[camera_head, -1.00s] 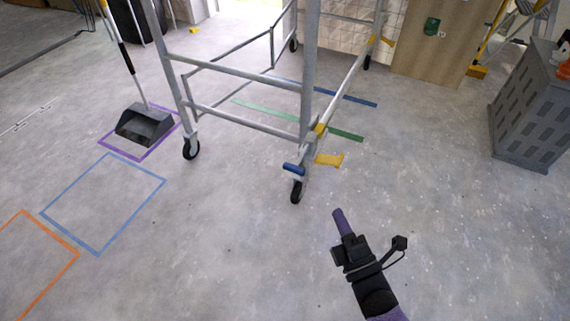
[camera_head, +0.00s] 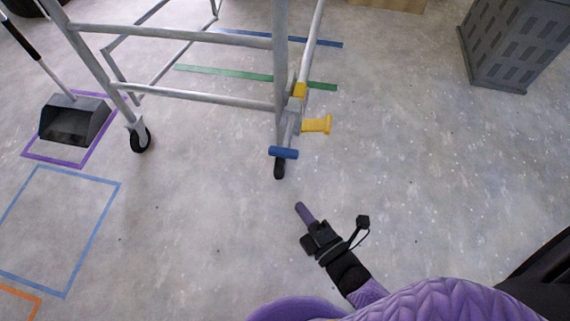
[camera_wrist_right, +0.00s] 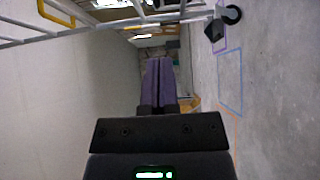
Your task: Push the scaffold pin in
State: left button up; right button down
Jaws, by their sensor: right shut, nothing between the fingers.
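The grey metal scaffold (camera_head: 190,42) stands on castors in the upper part of the head view. Its near right leg carries a blue bar-shaped piece (camera_head: 283,153) low down, just above the black castor. A yellow piece (camera_head: 316,125) sticks out to the right of the same leg. I cannot tell for sure which of the two is the pin. My right gripper (camera_head: 302,211) is below and slightly right of that castor in the picture, apart from the scaffold. Its purple fingers are together and empty, as the right wrist view (camera_wrist_right: 158,85) also shows. My left gripper is out of view.
A black dustpan (camera_head: 75,121) stands in a purple taped square at left, beside a blue taped square (camera_head: 62,172). A grey slatted bin (camera_head: 512,45) is at upper right. The floor between the bin and the scaffold is clear.

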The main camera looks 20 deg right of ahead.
jog(key=b, duration=0.2)
send_near(278, 156)
jog(key=a, duration=0.3)
jog(key=w, duration=0.2)
jog(key=w+d+b, duration=0.1)
jog(key=w, duration=0.1)
jog(key=w+b, duration=0.1)
jog(key=w, duration=0.1)
jog(key=shift+w+d+f, duration=0.1)
jog(key=shift+w+d, duration=0.05)
jog(key=shift+d, duration=0.2)
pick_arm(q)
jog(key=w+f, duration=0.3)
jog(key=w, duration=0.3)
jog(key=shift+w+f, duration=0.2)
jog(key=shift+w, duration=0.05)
